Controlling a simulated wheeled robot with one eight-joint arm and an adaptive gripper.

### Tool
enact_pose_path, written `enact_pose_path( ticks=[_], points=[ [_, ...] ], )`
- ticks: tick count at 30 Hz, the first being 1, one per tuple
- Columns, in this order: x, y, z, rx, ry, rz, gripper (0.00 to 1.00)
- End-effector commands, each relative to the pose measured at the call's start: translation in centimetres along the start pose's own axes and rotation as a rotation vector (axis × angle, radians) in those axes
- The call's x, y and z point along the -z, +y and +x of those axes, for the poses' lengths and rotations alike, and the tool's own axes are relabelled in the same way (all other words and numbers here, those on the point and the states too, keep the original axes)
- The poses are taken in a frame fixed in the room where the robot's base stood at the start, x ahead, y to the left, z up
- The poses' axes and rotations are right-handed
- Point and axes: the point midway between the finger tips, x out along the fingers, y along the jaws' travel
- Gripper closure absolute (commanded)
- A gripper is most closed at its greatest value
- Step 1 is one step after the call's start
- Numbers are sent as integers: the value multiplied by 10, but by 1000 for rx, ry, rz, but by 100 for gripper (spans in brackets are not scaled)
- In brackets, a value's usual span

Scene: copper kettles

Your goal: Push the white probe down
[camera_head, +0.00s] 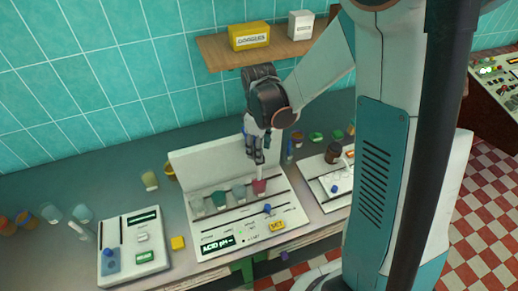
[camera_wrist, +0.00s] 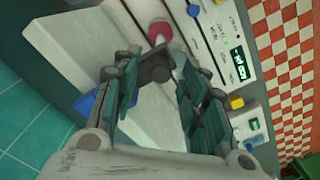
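The white pH device (camera_head: 230,216) stands on the counter, its panel reading ACID pH, with a white back panel behind. I cannot clearly pick out the white probe; it may be hidden by my gripper. My gripper (camera_head: 257,158) points down above a pink-red cup (camera_head: 259,187) at the right end of a row of small beakers (camera_head: 219,198). In the wrist view the fingers (camera_wrist: 157,75) are apart. A dark grey piece (camera_wrist: 154,69) shows between their tips, with the red cup (camera_wrist: 160,33) beyond it. I cannot tell whether the fingers touch the piece.
Another white device (camera_head: 133,248) stands to the left. A third white unit (camera_head: 325,183) with a dark brown jar (camera_head: 333,152) is to the right. A yellow block (camera_head: 177,242) lies between the left devices. A wooden shelf (camera_head: 218,53) with a yellow box (camera_head: 249,36) hangs above.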

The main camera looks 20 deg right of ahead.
Motion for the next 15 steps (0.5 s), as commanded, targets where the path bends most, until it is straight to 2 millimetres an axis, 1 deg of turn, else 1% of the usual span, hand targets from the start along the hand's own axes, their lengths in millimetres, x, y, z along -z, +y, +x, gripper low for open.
enact_pose_path(
  ticks=[1, 4, 12, 13, 14, 15],
  points=[
    [0, 0, 4, 0, 0, 0, 60],
    [0, 0, 8, 0, 0, 0, 60],
    [0, 0, 9, 0, 0, 0, 60],
    [0, 0, 9, 0, 0, 0, 62],
    [0, 0, 9, 0, 0, 0, 69],
    [0, 0, 9, 0, 0, 0, 78]
  ],
)
